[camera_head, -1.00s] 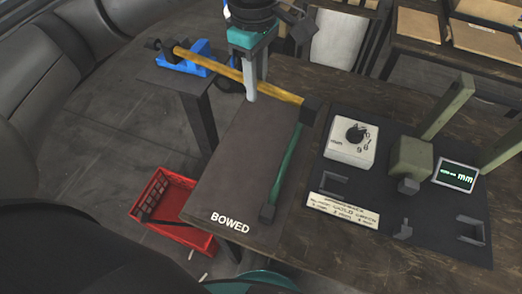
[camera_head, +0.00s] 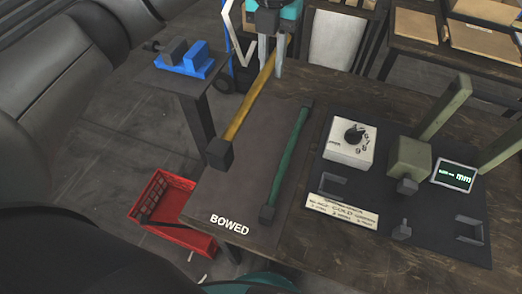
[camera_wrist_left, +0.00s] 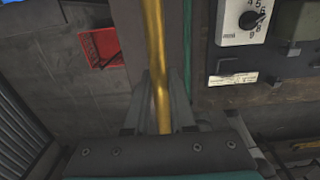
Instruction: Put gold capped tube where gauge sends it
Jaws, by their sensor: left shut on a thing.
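The gold tube (camera_head: 250,102) has a dark square cap at its near end and slants above the dark board marked BOWED (camera_head: 238,180). My left gripper (camera_head: 270,66) is shut on it near its far end. In the left wrist view the gold tube (camera_wrist_left: 157,60) runs between the fingers (camera_wrist_left: 160,110). I cannot tell whether the tube touches the board. A green tube with dark caps (camera_head: 287,160) lies on the right part of the board. The gauge (camera_head: 410,160) has a lit display (camera_head: 454,175) ending in "mm"; its digits are too small to read. My right gripper is out of view.
A white dial box (camera_head: 349,143) and a printed plate (camera_head: 342,210) sit left of the gauge on a dark mat. A blue vise (camera_head: 190,62) stands on a side stand. A red crate (camera_head: 172,205) is on the floor left of the table.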

